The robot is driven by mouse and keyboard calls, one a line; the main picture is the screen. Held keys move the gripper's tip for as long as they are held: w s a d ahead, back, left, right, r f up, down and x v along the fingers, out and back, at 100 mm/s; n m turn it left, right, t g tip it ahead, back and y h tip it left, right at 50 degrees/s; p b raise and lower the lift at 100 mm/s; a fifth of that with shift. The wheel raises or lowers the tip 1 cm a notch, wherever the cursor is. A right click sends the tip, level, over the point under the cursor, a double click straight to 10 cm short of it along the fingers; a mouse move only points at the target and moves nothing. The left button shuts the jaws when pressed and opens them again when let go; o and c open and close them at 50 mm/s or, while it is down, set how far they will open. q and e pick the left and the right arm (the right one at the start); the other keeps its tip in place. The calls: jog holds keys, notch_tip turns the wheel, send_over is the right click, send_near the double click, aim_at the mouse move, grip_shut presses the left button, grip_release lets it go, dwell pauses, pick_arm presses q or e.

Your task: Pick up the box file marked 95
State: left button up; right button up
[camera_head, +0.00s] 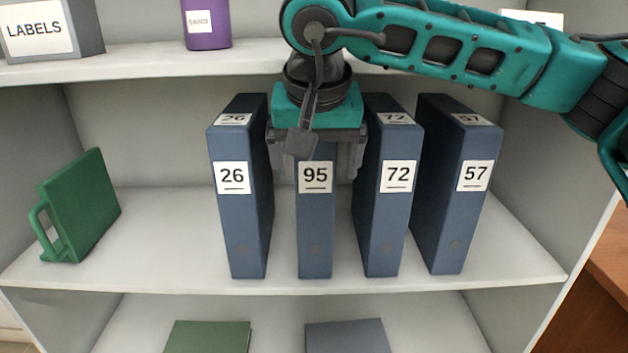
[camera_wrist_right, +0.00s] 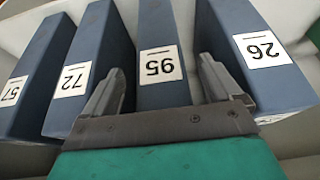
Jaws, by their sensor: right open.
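The blue box file marked 95 (camera_head: 315,230) stands upright on the middle shelf, between the files marked 26 (camera_head: 240,215) and 72 (camera_head: 387,225). My right gripper (camera_head: 318,165) comes down over its top from above, open, with one finger on each side of it. The right wrist view shows the 95 file (camera_wrist_right: 160,65) between the two spread fingers (camera_wrist_right: 160,85), with its label upside down. The gripper hides the top of the file in the head view. I cannot tell whether either finger touches a neighbouring file. My left gripper is not in view.
A file marked 57 (camera_head: 457,200) stands right of 72. The upper shelf holds a LABELS box (camera_head: 45,30) and a purple SAND container (camera_head: 207,25). Gaps beside 95 are narrow.

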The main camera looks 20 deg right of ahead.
jog(key=shift+w+f, duration=0.2)
jog(key=shift+f, duration=0.35)
grip_shut()
dwell(0.5)
